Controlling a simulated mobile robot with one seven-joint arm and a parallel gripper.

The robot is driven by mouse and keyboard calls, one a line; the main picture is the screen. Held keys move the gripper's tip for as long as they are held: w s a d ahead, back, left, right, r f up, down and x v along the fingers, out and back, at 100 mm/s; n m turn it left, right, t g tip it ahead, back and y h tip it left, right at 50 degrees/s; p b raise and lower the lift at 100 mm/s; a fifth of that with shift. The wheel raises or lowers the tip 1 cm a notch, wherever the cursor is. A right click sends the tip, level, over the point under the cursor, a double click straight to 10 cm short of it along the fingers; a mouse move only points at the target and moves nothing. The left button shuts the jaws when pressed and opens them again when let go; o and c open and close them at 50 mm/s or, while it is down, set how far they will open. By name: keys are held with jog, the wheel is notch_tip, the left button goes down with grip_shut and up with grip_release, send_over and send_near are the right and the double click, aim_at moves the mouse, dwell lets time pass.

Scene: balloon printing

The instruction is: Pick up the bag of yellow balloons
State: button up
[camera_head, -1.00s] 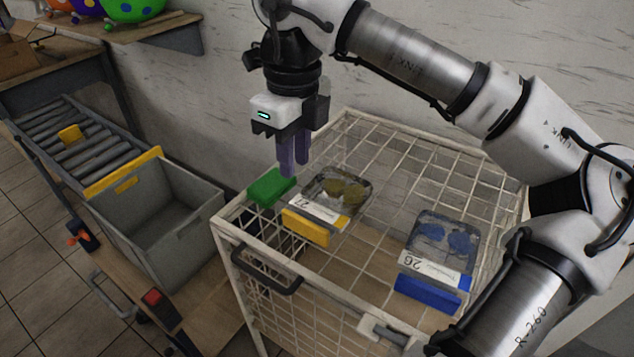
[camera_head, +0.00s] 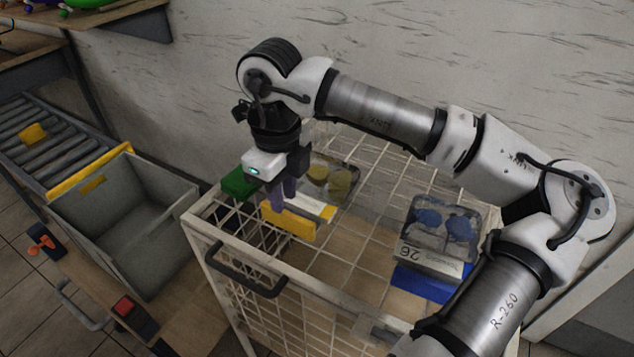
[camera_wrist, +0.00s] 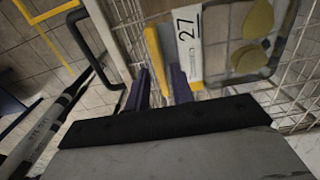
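The bag of yellow balloons (camera_head: 331,180) is a clear pack with a white label and a yellow block (camera_head: 288,222) at its front edge.
A bag of blue balloons (camera_head: 440,235) labelled 26 lies to the right on the wire cart (camera_head: 345,285). A green block (camera_head: 239,183) sits just left of my gripper. An empty grey crate (camera_head: 130,220) stands left of the cart. A dark handle (camera_head: 245,270) juts from the cart's front.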

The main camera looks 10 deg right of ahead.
jog(key=shift+w+a+f+p, duration=0.15)
jog(key=shift+f+p, duration=0.15)
jog(key=shift+f, duration=0.55)
jog(key=shift+s+a+f+p, duration=0.1)
jog(key=shift+f+p, duration=0.15)
jog(key=shift+f, duration=0.6)
jog(key=shift+w+a+f+p, duration=0.15)
jog(key=shift+f+p, duration=0.15)
jog(key=shift+f, duration=0.55)
jog(key=shift+c, duration=0.3)
grip_shut()
